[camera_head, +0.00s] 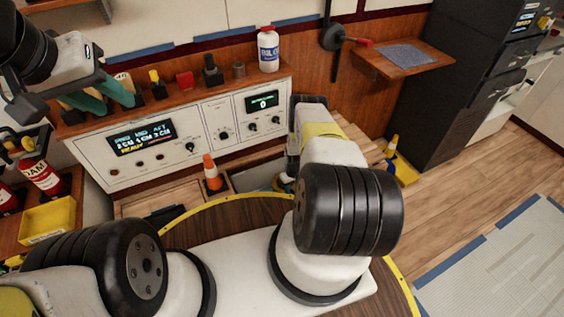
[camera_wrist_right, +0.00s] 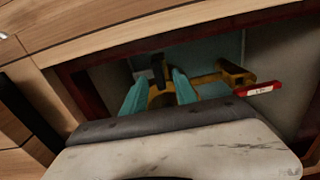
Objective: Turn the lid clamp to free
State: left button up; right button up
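The lid clamp (camera_wrist_right: 215,79) is a yellow fitting with a red-tagged handle (camera_wrist_right: 258,89), seen in the right wrist view in a recess with a teal-grey panel. A dark upright piece (camera_wrist_right: 158,70) stands at its left end. My right gripper (camera_wrist_right: 159,92) has its two teal fingers apart, one on each side of the clamp's yellow left part. I cannot tell whether they touch it. In the head view my right arm hides most of this spot. My left gripper (camera_head: 103,98) is open, with its teal fingers apart near the shelf at upper left.
A white control panel (camera_head: 167,150) with screens and knobs stands behind. An orange cone (camera_head: 212,172) stands before it. A white bottle (camera_head: 268,49) and small items are on the wooden shelf. Red canisters (camera_head: 42,175) and a yellow bin (camera_head: 48,219) are at left.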

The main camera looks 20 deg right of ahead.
aim_at(292, 191)
notch_tip(292, 191, up, 8)
jog(key=shift+f, duration=0.1)
dwell(0.4)
